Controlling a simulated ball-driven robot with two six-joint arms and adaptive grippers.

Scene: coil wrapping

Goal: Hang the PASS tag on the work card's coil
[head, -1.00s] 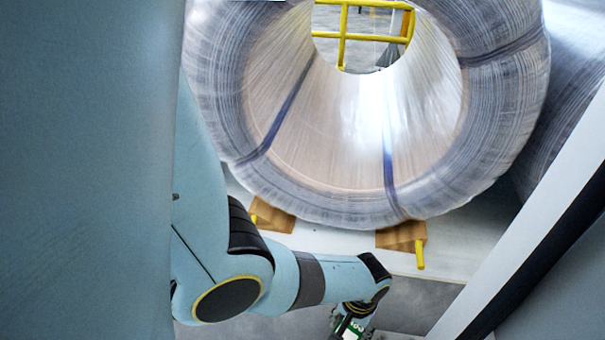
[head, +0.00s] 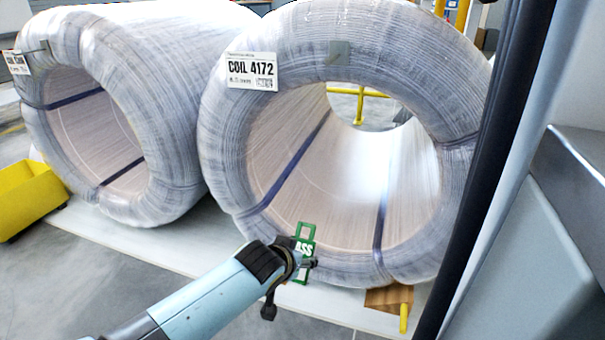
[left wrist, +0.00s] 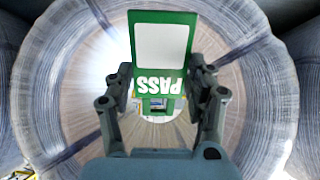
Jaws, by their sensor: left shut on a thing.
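The green PASS tag (head: 305,238) is in my left gripper (head: 296,262), which is shut on it in front of the lower rim of a wrapped coil. The left wrist view shows the tag (left wrist: 163,60) with its white panel and upside-down lettering between my left fingers (left wrist: 165,100), the coil's opening behind it. That coil (head: 225,135) carries a white label (head: 252,70) reading COIL 4172. A second wrapped coil (head: 165,100) stands to its left with its own label (head: 17,62), too small to read fully. The work card is not visible. My right gripper is not in view.
A yellow bin (head: 25,198) sits on the floor at the far left. The coils rest on a pale platform (head: 120,240) with a wooden chock (head: 382,300) and a yellow peg (head: 404,318) under the right one. Yellow railing (head: 360,93) shows through its bore.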

